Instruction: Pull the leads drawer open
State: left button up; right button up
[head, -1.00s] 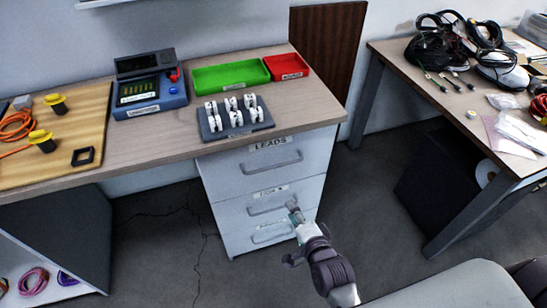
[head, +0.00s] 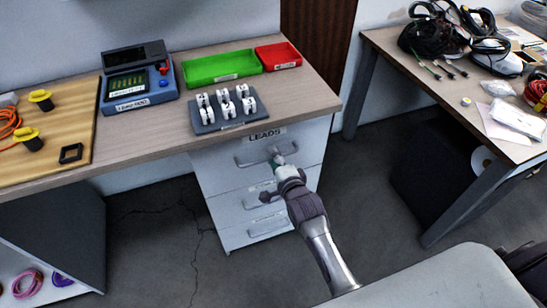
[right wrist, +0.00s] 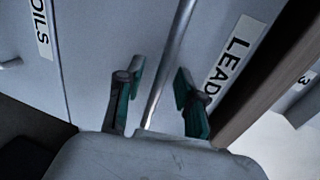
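The leads drawer (head: 215,167) is the top drawer of the white cabinet under the bench, with a "LEADS" label above its bar handle (head: 250,161). It looks closed, its front in line with the drawers below. My right gripper (head: 277,159) is at the right part of this handle. In the right wrist view my right gripper (right wrist: 160,97) has its two green-padded fingers apart, with the handle (right wrist: 168,72) running between them. A gap shows on both sides of the bar. My left gripper is in no view.
Two more drawers with handles (head: 268,225) lie below. The bench top (head: 308,90) overhangs the cabinet and carries a grey rack (head: 232,122) of white parts, a green tray (head: 222,67) and a red tray (head: 278,56). A second table (head: 385,60) stands at right, across open floor.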

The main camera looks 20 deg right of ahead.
jog(key=shift+w, duration=0.35)
grip_shut()
